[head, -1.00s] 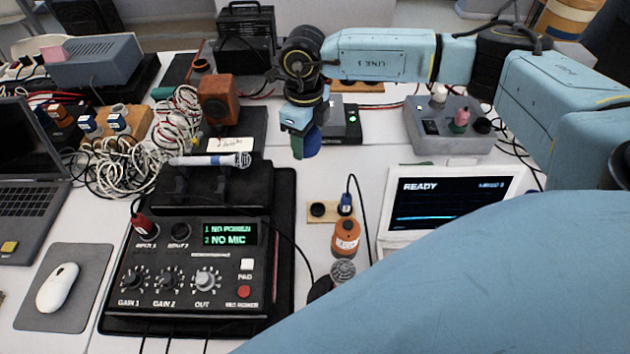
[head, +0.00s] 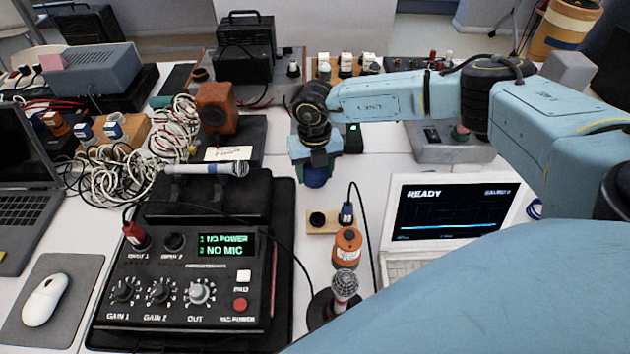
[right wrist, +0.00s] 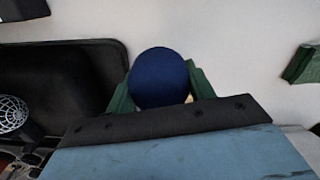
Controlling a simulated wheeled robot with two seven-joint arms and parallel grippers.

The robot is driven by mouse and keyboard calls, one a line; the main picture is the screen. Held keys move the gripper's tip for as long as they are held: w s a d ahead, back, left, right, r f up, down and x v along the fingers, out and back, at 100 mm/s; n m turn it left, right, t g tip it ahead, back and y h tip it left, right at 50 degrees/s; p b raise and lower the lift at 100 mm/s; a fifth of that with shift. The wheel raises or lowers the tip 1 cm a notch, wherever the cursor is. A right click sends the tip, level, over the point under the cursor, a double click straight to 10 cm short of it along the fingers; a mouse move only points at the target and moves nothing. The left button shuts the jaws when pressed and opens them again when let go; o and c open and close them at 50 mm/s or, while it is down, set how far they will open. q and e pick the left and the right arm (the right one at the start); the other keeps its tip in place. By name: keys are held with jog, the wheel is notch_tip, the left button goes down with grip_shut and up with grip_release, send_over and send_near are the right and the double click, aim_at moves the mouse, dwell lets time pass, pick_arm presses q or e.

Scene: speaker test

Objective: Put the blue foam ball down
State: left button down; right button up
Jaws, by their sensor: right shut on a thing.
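The blue foam ball (head: 316,177) is held between the green fingers of my right gripper (head: 314,174), above the white table behind the orange canister. In the right wrist view the dark blue ball (right wrist: 158,78) sits between the two green fingers (right wrist: 160,92), with white tabletop beyond it. I cannot tell how high it is above the table. The right gripper is shut on the ball. My left gripper is not in view.
A black mixer (head: 185,284) lies on a dark mat to the left, with a microphone (head: 207,168) behind it. White table (head: 385,160) is clear right of the gripper.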

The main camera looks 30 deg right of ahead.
aim_at(315, 180)
notch_tip(315, 180, down, 4)
jog(key=shift+r+b, duration=0.25)
jog(key=shift+b, duration=0.1)
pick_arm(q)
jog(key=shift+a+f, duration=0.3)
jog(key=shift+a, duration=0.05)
pick_arm(e)
jog(key=shift+f, duration=0.1)
jog(key=o, duration=0.7)
jog(key=shift+c, duration=0.2)
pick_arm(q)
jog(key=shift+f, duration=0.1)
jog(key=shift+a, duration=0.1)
